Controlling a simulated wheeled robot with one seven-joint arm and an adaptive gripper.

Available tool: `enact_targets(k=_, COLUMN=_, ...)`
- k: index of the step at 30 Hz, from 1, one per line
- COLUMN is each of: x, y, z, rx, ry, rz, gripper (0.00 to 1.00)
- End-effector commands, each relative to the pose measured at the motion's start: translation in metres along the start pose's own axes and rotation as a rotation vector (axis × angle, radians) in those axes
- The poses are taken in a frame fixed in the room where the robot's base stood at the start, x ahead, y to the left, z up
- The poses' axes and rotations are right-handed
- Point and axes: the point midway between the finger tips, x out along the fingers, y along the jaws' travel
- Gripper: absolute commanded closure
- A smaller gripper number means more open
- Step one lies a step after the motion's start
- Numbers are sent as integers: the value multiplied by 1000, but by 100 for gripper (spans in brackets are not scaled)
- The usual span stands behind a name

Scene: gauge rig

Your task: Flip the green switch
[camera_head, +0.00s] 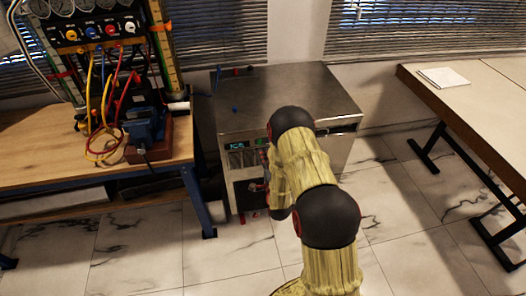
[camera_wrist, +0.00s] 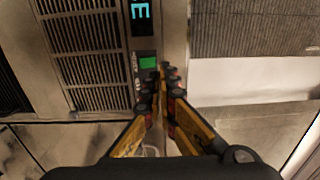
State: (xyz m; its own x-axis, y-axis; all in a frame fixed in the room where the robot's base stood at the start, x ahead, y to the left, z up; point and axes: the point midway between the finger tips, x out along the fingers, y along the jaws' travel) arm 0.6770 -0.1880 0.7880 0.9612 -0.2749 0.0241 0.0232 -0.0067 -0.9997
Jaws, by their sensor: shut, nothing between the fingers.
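My gripper (camera_wrist: 160,76) is shut and empty. Its fingertips are just right of and slightly below the green switch in that view. I cannot tell whether they touch the panel. In the head view the cabinet (camera_head: 285,92) stands in the middle, and my arm covers the right part of its front.
A wooden workbench (camera_head: 40,150) with gauges, hoses and a blue vise (camera_head: 145,130) stands left. A table (camera_head: 490,95) with papers (camera_head: 443,77) stands right. Vent grilles (camera_wrist: 85,35) lie left of the switch. Marble floor (camera_head: 230,262) is clear in front.

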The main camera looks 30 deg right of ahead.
Motion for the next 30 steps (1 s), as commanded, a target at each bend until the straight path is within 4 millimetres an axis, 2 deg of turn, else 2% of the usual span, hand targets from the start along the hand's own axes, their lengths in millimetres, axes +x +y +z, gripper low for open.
enact_targets(k=6, x=-36, y=-10, z=0, rx=0, ry=0, rz=2, gripper=100)
enact_targets(k=12, x=-60, y=-14, z=0, rx=0, ry=0, rz=1, gripper=100)
enact_targets(k=18, x=-67, y=-15, z=0, rx=0, ry=0, rz=-1, gripper=100)
enact_targets(k=30, x=-67, y=-15, z=0, rx=0, ry=0, rz=-1, gripper=100)
